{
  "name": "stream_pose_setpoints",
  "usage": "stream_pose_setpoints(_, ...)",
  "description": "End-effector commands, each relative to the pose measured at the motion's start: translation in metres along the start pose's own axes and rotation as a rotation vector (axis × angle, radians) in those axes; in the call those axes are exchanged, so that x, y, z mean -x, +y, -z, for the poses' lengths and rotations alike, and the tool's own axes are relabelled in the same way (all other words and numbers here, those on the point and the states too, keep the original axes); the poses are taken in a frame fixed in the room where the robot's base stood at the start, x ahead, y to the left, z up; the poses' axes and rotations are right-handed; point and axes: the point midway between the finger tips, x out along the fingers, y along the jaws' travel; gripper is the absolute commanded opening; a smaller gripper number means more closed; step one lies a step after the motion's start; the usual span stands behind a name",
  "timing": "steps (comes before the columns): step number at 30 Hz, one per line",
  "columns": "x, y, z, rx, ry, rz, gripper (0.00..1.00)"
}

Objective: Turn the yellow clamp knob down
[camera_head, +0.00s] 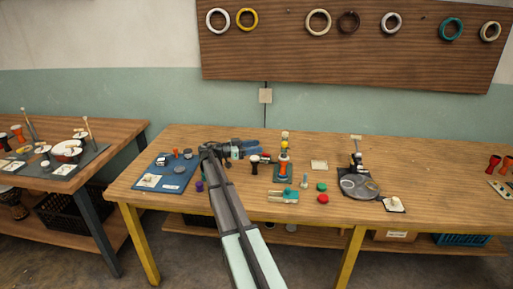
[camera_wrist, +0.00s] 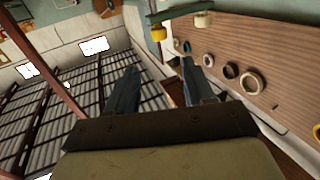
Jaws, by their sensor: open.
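The yellow clamp knob (camera_head: 284,146) is on the upright stand at mid-table, above an orange goblet drum (camera_head: 283,169). A cream part (camera_head: 285,134) sits above the knob. In the wrist view the yellow knob (camera_wrist: 158,34) shows near the top, beyond my fingertips, with the cream part (camera_wrist: 203,18) to its right. My gripper (camera_head: 256,147) is left of the knob in the head view, apart from it and at about its height. In the wrist view my gripper (camera_wrist: 160,68) has its two fingers spread with nothing between them.
A blue mat (camera_head: 165,172) with small parts lies at the left. A small dark-and-white drum (camera_head: 254,163), a teal-and-cream item (camera_head: 284,195) and green and red discs (camera_head: 322,193) lie near the stand. A dark turntable-like base (camera_head: 360,186) is to the right.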

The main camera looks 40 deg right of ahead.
Motion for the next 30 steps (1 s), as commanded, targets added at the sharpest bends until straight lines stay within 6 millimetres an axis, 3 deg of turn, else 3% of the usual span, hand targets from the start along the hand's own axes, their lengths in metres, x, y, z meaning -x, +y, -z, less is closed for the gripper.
stream_pose_setpoints(8,-0.001,0.001,0.0,0.0,0.0,0.005,0.53)
stream_pose_setpoints(14,-0.014,0.001,0.0,0.0,0.0,0.005,0.53)
stream_pose_setpoints(30,-0.105,0.0,0.0,0.0,0.0,0.004,0.53)
